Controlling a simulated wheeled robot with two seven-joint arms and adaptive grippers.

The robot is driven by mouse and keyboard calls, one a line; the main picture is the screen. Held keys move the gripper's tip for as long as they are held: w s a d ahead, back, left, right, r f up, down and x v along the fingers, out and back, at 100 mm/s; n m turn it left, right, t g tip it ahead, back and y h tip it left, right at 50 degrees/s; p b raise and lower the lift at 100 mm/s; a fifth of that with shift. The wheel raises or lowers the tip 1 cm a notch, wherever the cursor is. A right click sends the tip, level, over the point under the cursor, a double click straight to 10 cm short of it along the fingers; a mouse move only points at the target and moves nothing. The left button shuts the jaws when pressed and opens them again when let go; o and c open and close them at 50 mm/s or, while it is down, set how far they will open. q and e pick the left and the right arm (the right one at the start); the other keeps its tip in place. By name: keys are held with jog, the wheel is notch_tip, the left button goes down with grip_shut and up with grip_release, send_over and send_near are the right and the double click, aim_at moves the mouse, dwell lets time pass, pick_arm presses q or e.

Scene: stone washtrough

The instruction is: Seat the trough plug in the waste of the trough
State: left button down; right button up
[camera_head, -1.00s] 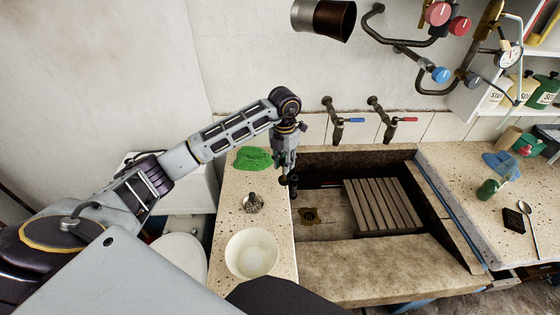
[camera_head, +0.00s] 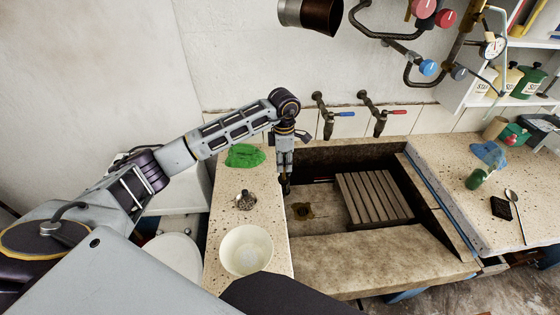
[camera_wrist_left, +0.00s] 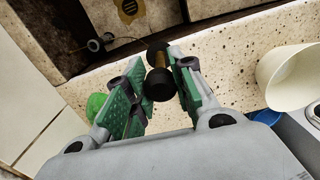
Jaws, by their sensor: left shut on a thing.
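The trough plug (camera_wrist_left: 158,72), a piece with black rounded ends and a brass-coloured middle, is between my left fingers in the left wrist view. My left gripper (camera_head: 285,177) is shut on it, and the plug's dark end (camera_head: 285,188) shows below the fingers in the head view. My right gripper is not in view.
A slatted wooden board (camera_head: 372,197) lies in the trough. A green cloth (camera_head: 244,156), a metal strainer (camera_head: 245,200) and a pale bowl (camera_head: 246,249) are on the left ledge. Two taps (camera_head: 327,125) (camera_head: 380,122) project from the wall behind the trough.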

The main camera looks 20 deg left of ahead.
pick_arm(q)
jog(key=m, duration=0.2)
jog(key=d+m, duration=0.1)
jog(key=m, duration=0.1)
jog(key=f+m, duration=0.1)
jog(key=m, duration=0.1)
jog(key=shift+w+d, duration=0.2)
jog(key=d+m, duration=0.1)
jog(key=m, duration=0.4)
jog(key=d+f+m, duration=0.1)
jog(key=m, duration=0.5)
jog(key=w+f+m, duration=0.1)
jog(key=m, duration=0.4)
jog(key=shift+d+f+m, duration=0.2)
jog(key=shift+d+m, duration=0.1)
jog(key=shift+d, duration=0.1)
jog(key=shift+d+f+m, duration=0.1)
jog(key=shift+m, duration=0.5)
